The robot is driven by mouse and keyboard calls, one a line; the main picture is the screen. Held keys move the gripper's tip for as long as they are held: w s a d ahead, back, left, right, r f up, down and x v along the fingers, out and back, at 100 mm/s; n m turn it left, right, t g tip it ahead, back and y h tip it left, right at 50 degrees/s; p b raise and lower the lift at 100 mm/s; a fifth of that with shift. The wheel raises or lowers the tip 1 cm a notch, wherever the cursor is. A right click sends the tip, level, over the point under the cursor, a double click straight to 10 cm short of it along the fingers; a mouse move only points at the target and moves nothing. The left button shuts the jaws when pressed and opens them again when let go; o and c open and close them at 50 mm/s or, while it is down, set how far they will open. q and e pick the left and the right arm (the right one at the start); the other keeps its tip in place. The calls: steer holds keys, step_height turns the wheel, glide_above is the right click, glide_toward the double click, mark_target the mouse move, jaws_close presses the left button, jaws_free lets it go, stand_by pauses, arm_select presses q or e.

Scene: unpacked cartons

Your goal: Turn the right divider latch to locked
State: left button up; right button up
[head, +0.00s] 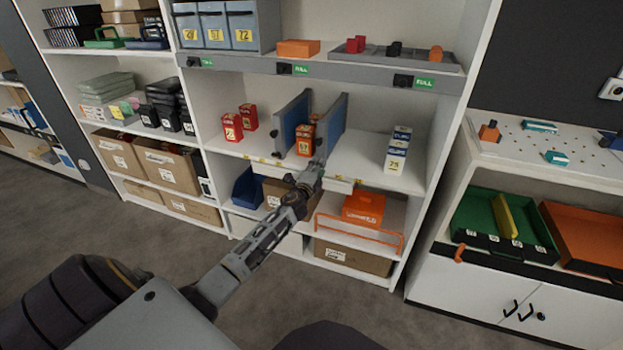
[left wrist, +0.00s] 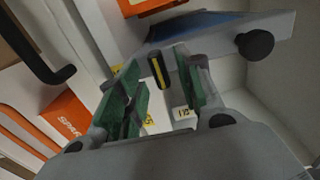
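Two upright blue-grey dividers stand on the middle shelf, the left divider (head: 291,124) and the right divider (head: 331,124). In the left wrist view, a grey-and-blue divider panel (left wrist: 215,38) with a round black knob (left wrist: 254,45) crosses the top. A small black latch handle with a yellow stripe (left wrist: 158,70) shows below that panel, between the fingertips. My left gripper (head: 318,168) is at the shelf's front edge, just below the right divider. Its green-padded fingers stand apart on either side of the handle; contact is not clear. In the head view the gripper hides the latch. My right gripper is out of view.
An orange-and-black box (head: 305,140) stands between the dividers. Red boxes (head: 232,127) stand left and a white-and-blue carton (head: 397,150) right. Below are an orange case (head: 364,208) and an orange rail (head: 358,232). The shelf right of the divider has bare room.

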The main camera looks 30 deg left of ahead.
arm_select(q)
steer(key=v, duration=1.1)
steer(key=shift+s, duration=0.4)
steer(key=shift+d, duration=0.2)
stand_by(0.6)
